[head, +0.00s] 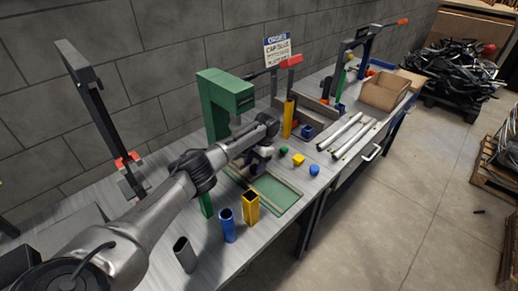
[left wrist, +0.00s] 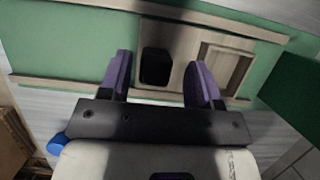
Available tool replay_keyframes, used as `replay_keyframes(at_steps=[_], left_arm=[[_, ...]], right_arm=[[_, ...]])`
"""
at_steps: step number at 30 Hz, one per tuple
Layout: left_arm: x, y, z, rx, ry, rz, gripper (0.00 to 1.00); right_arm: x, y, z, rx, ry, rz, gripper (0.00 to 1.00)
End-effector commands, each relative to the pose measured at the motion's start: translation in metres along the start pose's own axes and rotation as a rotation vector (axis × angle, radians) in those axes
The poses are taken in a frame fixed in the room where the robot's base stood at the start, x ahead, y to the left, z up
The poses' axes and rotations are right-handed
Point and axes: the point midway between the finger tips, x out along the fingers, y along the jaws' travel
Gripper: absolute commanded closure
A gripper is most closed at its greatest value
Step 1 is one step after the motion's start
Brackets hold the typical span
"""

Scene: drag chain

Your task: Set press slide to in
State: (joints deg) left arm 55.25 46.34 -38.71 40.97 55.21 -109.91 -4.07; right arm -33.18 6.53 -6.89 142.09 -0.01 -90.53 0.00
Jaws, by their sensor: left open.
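The green press (head: 225,95) stands at the back of the bench, with a green base (head: 278,192) and pale guide rails in front. My left gripper (head: 258,163) is over this base near the press and largely hides the slide in the head view. In the left wrist view, the pale slide (left wrist: 185,45) lies between two rails. It bears a black upright block (left wrist: 155,68) and a square frame with a recess (left wrist: 222,66). My open left fingers (left wrist: 162,80) are on either side of the block, with gaps visible. My right gripper is not seen.
Blue (head: 227,226), yellow (head: 250,208) and grey (head: 185,254) square tubes stand close in front of my left arm. Small green, yellow and blue caps (head: 298,160) lie right of the base. Silver rails (head: 352,136) and a cardboard box (head: 384,91) are farther right.

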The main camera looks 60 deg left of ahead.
Motion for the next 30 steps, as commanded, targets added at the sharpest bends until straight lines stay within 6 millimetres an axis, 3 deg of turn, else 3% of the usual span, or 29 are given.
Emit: replay_keyframes(at_steps=[9,14,30], left_arm=[[-0.071,0.001,0.0,-0.002,0.004,0.004,0.43],[-0.1,0.001,0.0,-0.001,0.002,0.003,0.43],[-0.123,0.0,0.0,-0.002,0.0,0.0,0.43]], right_arm=[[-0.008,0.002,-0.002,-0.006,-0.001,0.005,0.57],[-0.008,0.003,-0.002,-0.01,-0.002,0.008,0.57],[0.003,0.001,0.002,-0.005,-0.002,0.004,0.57]])
